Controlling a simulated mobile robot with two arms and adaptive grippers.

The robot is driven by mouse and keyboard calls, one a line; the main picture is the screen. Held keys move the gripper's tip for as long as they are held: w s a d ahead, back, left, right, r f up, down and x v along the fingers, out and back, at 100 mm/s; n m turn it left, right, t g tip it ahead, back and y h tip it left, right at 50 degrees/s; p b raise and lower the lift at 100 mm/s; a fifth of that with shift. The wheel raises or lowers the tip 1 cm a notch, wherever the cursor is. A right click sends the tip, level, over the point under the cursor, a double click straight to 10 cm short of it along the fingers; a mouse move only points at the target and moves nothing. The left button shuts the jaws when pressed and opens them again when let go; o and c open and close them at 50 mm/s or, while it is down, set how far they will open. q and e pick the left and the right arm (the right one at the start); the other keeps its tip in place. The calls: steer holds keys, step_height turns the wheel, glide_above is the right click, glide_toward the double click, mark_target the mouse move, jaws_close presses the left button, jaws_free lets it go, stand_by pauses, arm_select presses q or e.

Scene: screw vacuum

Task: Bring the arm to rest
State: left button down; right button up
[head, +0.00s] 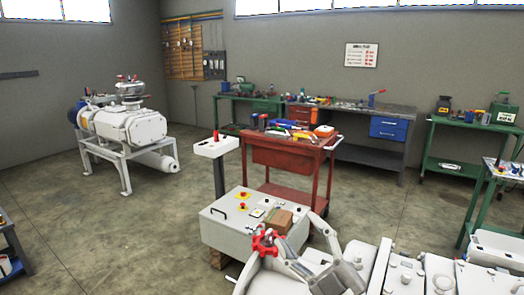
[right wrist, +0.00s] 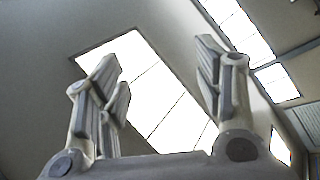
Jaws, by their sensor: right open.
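My right gripper (head: 294,228) is near the bottom middle of the head view, in front of the white control box (head: 225,222). Its fingers are spread and point upward. In the right wrist view the two fingers of my right gripper (right wrist: 163,72) stand apart with nothing between them. Behind them are only bright windows and the grey wall or ceiling. A red handwheel (head: 264,243) shows beside the left finger; whether they touch I cannot tell. My left gripper is in neither view.
White machinery (head: 430,272) fills the bottom right. A red tool cart (head: 285,160) stands behind the control box, with a white-topped post (head: 216,146) beside it. A large vacuum pump (head: 125,127) stands on a frame at left. Green benches line the back and right.

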steer(key=s+d+f+m+g+h, duration=0.2)
steer(key=d+f+m+h, duration=0.2)
steer(key=f, duration=0.3)
steer(key=s+d+f+m+g+h, duration=0.2)
steer(key=d+f+m+h, duration=0.2)
steer(key=f, duration=0.3)
steer(key=s+d+f+m+g+h, duration=0.1)
steer(key=s+d+f+m+h, duration=0.2)
steer(key=f, duration=0.5)
steer(key=shift+d+m+g+h, duration=0.4)
steer(key=shift+d+m+h, duration=0.4)
steer(key=shift+m+h, duration=0.3)
steer(key=s+f+g, duration=0.5)
steer(key=s+f, duration=0.1)
steer(key=s, duration=0.4)
steer(key=s+f+g, duration=0.5)
steer(key=s+f, duration=0.1)
steer(key=s, duration=0.5)
step_height(320, 180, down, 27)
steer(key=s+g, duration=0.1)
steer(key=s, duration=0.1)
steer(key=s+d+f+g, duration=0.1)
steer(key=s+d+f, duration=0.2)
steer(key=s+f, duration=1.2)
steer(key=shift+s+f, duration=0.2)
steer(key=shift+s, duration=0.2)
